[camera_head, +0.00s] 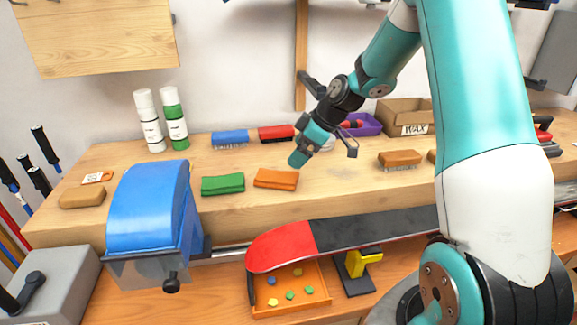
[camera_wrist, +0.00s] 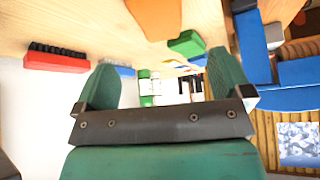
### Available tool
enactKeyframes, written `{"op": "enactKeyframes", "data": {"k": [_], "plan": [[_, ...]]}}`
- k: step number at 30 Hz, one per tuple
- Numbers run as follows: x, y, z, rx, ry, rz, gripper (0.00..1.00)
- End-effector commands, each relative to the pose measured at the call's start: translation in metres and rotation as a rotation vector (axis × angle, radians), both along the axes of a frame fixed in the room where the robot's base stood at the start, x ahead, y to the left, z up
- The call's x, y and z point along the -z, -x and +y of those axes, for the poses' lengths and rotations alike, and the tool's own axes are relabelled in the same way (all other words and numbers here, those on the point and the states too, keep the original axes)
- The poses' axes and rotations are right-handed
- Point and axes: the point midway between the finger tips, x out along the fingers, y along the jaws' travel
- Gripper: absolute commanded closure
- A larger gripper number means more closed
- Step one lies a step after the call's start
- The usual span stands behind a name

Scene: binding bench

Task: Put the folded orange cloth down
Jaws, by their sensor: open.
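The folded orange cloth (camera_head: 275,179) lies flat on the raised wooden shelf, just right of a folded green cloth (camera_head: 223,184). My gripper (camera_head: 299,158) is above the shelf, a little above and right of the orange cloth in the head view. In the wrist view my gripper (camera_wrist: 163,78) has its fingers apart with no object held between them. The orange cloth (camera_wrist: 155,15) shows there at the top edge, partly cut off and beyond the fingertips. The green cloth (camera_wrist: 187,43) is just below and right of it. The cloth appears apart from the fingers.
A blue brush (camera_head: 230,138) and a red brush (camera_head: 276,133) stand behind the cloths. White and green bottles (camera_head: 174,120) stand at the back left. A blue covered device (camera_head: 150,210) and a red-tipped board (camera_head: 280,246) are in front. Bare shelf lies right of the orange cloth.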

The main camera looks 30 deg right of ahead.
Motion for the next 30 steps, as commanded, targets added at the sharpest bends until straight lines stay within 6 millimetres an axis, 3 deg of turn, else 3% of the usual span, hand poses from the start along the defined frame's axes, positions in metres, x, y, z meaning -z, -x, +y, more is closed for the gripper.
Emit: {"op": "enactKeyframes", "data": {"k": [4, 7, 11, 15, 18, 21, 24, 27, 30], "plan": [[-0.014, 0.006, -0.006, 0.001, 0.0, -0.002, 0.03], [-0.026, 0.012, 0.01, -0.006, -0.005, 0.015, 0.03], [-0.058, 0.042, 0.081, -0.019, -0.028, 0.097, 0.03], [-0.09, 0.12, 0.171, -0.009, -0.038, 0.24, 0.03], [-0.103, 0.183, 0.211, 0.012, -0.027, 0.329, 0.03], [-0.107, 0.235, 0.231, 0.038, -0.01, 0.395, 0.03], [-0.107, 0.269, 0.237, 0.06, 0.005, 0.436, 0.03], [-0.106, 0.284, 0.24, 0.074, 0.013, 0.455, 0.03], [-0.106, 0.286, 0.24, 0.08, 0.014, 0.461, 0.03]]}}
